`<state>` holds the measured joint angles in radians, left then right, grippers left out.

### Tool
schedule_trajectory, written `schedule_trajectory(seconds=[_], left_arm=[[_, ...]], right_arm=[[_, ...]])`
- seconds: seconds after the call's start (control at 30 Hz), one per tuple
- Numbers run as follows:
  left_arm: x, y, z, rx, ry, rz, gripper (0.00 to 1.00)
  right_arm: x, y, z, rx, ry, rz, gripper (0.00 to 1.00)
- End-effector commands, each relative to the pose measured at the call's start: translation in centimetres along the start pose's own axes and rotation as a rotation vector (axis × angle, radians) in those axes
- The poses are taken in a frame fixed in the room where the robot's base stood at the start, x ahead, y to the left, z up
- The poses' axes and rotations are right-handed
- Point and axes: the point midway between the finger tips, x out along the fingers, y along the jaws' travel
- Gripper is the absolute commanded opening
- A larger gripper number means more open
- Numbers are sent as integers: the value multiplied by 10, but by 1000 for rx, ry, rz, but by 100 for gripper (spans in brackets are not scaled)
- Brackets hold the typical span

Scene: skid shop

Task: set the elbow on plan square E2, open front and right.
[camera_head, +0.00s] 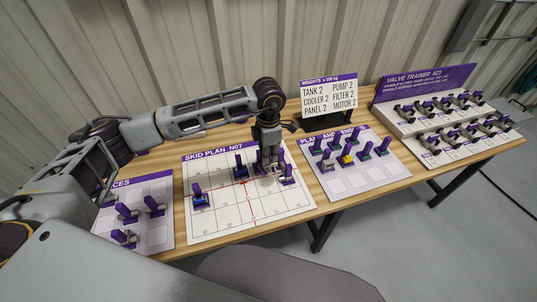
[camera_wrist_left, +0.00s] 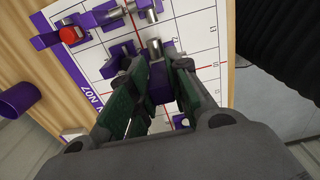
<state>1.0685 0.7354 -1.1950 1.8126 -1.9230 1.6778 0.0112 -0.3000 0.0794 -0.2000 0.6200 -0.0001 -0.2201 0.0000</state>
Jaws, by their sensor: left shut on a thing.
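The skid plan board (camera_head: 222,222), a white grid with red dashed lines, lies on the wooden bench. My left gripper (camera_head: 268,164) reaches down over its far right part. In the left wrist view the gripper (camera_wrist_left: 152,98) is shut on a purple handle, and a grey metal pipe end shows just beyond it; I take this piece to be the elbow (camera_wrist_left: 154,48). The fingers hide much of it. Whether it touches the board, and which square is under it, I cannot tell. My right gripper is not in view.
Pieces with purple uprights stand on the plan: one with blue at front left (camera_head: 200,199), one behind it (camera_head: 240,170), one just right of the gripper (camera_head: 287,177). A pieces board (camera_head: 158,236) is left; an equipment board (camera_head: 382,175) is right. The plan's front squares are clear.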

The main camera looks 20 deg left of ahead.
Motion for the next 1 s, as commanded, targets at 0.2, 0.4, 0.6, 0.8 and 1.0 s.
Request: schedule_trajectory(seconds=[0.2,0.4,0.6,0.8,1.0], left_arm=[[-1,0,0,0,-1,0,0],[0,0,0,0,-1,1,0],[0,0,0,0,-1,1,0],[0,0,0,-1,-1,0,0],[0,0,0,-1,-1,0,0]], right_arm=[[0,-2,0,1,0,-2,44],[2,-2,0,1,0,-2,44],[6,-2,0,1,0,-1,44],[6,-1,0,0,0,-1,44],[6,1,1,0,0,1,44]])
